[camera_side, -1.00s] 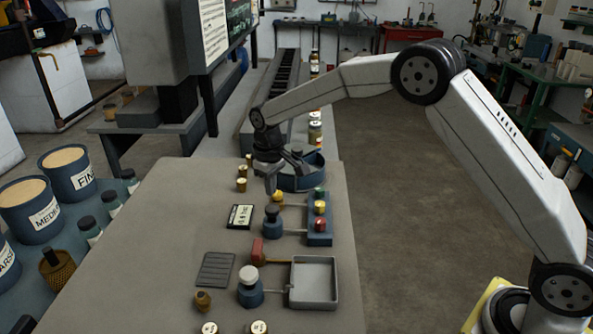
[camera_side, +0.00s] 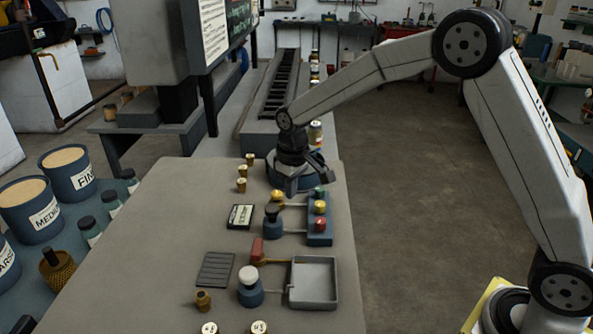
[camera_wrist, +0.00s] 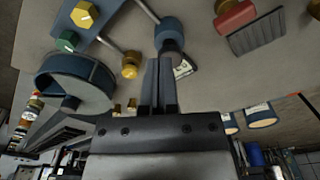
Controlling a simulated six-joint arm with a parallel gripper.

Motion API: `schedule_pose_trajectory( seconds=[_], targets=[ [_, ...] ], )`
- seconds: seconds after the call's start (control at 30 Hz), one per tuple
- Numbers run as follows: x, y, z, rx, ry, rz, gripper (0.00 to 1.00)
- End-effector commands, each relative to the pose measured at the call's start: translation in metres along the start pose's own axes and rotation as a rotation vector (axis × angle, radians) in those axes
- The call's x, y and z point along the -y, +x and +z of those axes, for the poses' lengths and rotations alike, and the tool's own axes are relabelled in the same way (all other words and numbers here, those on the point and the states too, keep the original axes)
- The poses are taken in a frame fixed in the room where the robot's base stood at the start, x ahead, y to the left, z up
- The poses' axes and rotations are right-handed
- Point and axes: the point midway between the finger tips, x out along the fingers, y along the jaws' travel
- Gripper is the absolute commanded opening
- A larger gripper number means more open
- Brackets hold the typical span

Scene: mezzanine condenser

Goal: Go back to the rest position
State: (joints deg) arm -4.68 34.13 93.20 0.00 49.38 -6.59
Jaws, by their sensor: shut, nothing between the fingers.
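My gripper (camera_side: 291,190) is above the far part of the grey workbench (camera_side: 180,245), in front of a round blue container (camera_side: 312,179) that it partly hides in the side view. Its fingers point down and are shut with nothing between them. In the wrist view the closed fingers (camera_wrist: 157,68) show at the middle. The round blue container (camera_wrist: 75,85) is to their left there. The blue block with green, yellow and red knobs (camera_side: 318,230) stands just nearer than the gripper in the side view.
A dark-knobbed blue piece (camera_side: 273,222) and a small black-framed card (camera_side: 240,216) are close to the gripper. A grey tray (camera_side: 314,306), a white-knobbed blue piece (camera_side: 249,288) and a ribbed dark plate (camera_side: 215,270) lie nearer. Small gold-coloured pieces (camera_side: 242,178) stand left of the gripper.

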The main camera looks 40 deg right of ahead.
Motion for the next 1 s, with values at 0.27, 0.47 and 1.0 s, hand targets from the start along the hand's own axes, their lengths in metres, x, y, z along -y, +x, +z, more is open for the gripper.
schedule_pose_trajectory(
  seconds=[0.27, 0.47, 1.0],
  targets=[
    [-0.004, -0.008, 0.058, -0.049, 0.058, 0.007, 0.0],
    [-0.005, -0.01, 0.102, -0.085, 0.097, 0.012, 0.0],
    [0.002, -0.004, 0.213, -0.168, 0.189, 0.021, 0.0]
  ],
)
